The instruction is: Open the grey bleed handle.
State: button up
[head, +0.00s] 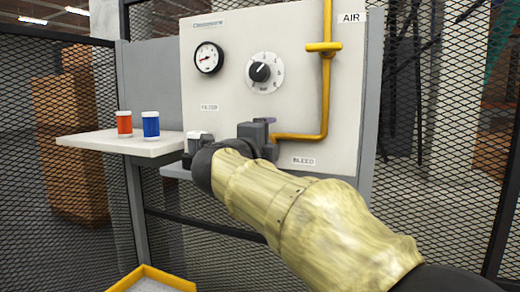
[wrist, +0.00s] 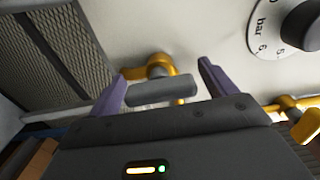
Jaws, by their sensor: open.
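The grey bleed handle (wrist: 162,92) shows in the wrist view as a short grey bar, lying crosswise in front of a yellow fitting (wrist: 158,62) on the pale panel. My gripper (wrist: 163,72) is open, with one purple finger on each side of the handle. I see gaps between the handle and the fingers, most clearly on the right. In the head view my gripper (head: 258,128) is at the lower middle of the panel, left of the BLEED label (head: 303,161). There my wrist and gripper hide the handle.
The panel (head: 225,85) carries a gauge (head: 208,57), a dial (head: 262,72) and a yellow pipe (head: 323,95) with a yellow AIR valve handle (head: 323,47). An orange jar (head: 124,122) and a blue jar (head: 150,124) stand on a shelf (head: 100,143) at left. Mesh fencing flanks the panel.

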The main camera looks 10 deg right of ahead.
jog(key=b+v, duration=0.4)
jog(key=v, duration=1.3)
jog(key=shift+s, duration=0.1)
jog(key=w+a+f+n+t+y, duration=0.2)
jog(key=w+f+n+t+y, duration=0.35)
jog(key=w+f+n, duration=0.4)
jog(key=w+f+n+g+y, duration=0.35)
jog(key=f+n+y, duration=0.25)
jog(key=f+n, duration=0.5)
jog(key=s+d+f+n+g, duration=0.2)
jog(key=s+f+g, duration=0.2)
jog(key=f, duration=0.6)
jog(key=s+d+f+n+g, duration=0.1)
jog(key=s+d+f+g, duration=0.25)
jog(key=f, duration=0.65)
jog(key=s+d+f+n+g, duration=0.1)
jog(key=s+d+f+g, duration=0.1)
jog(key=s+f, duration=0.3)
jog(key=s+d+f+n+g, duration=0.1)
jog(key=s+d+f+g, duration=0.2)
jog(key=s, duration=0.5)
notch_tip(320, 180, down, 3)
jog(key=shift+s+d+r+g+h, duration=0.25)
jog(key=shift+g+h, duration=0.2)
jog(key=shift+g, duration=0.3)
